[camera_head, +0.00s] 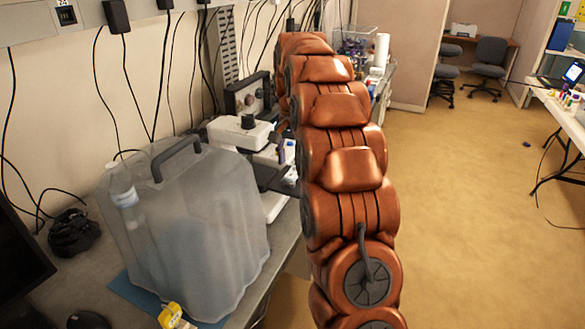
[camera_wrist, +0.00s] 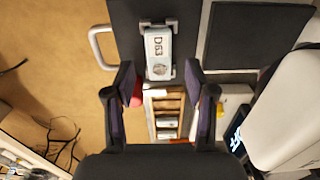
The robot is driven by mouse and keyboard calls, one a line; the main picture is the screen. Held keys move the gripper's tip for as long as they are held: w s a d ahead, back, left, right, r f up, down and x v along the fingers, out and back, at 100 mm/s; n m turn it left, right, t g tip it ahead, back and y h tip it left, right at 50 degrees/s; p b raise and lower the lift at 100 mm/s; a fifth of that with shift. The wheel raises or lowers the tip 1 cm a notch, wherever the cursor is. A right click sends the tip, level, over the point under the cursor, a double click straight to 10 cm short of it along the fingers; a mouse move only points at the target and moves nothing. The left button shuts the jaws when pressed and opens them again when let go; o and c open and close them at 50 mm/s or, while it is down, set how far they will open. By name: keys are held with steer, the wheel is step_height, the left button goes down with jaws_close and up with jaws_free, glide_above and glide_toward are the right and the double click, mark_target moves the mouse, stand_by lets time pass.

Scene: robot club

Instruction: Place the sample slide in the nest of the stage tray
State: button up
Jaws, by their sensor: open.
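In the wrist view, the sample slide (camera_wrist: 158,46), a pale piece marked "D63", lies on a dark plate that looks like the stage tray (camera_wrist: 124,22). Light grey brackets sit at its upper and lower ends, apparently the nest; I cannot tell whether it is fully seated. A pale loop handle (camera_wrist: 97,45) juts from the plate's left side. My gripper (camera_wrist: 160,78) is open, its fingers apart to the left and right of the slide's lower end, touching nothing that I can see. In the head view my arm hides the gripper, and I cannot make out the slide.
In the wrist view, a wooden rack (camera_wrist: 182,118) with pale pieces lies below the slide, beside a red round object (camera_wrist: 136,94). Another dark plate (camera_wrist: 252,38) is at the right. In the head view, a large translucent jug (camera_head: 205,225) and a white microscope-like device (camera_head: 238,135) stand on the bench.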

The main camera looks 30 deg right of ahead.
mark_target(292, 172)
step_height(292, 172, up, 9)
steer(key=shift+p, duration=0.45)
stand_by(0.3)
stand_by(0.6)
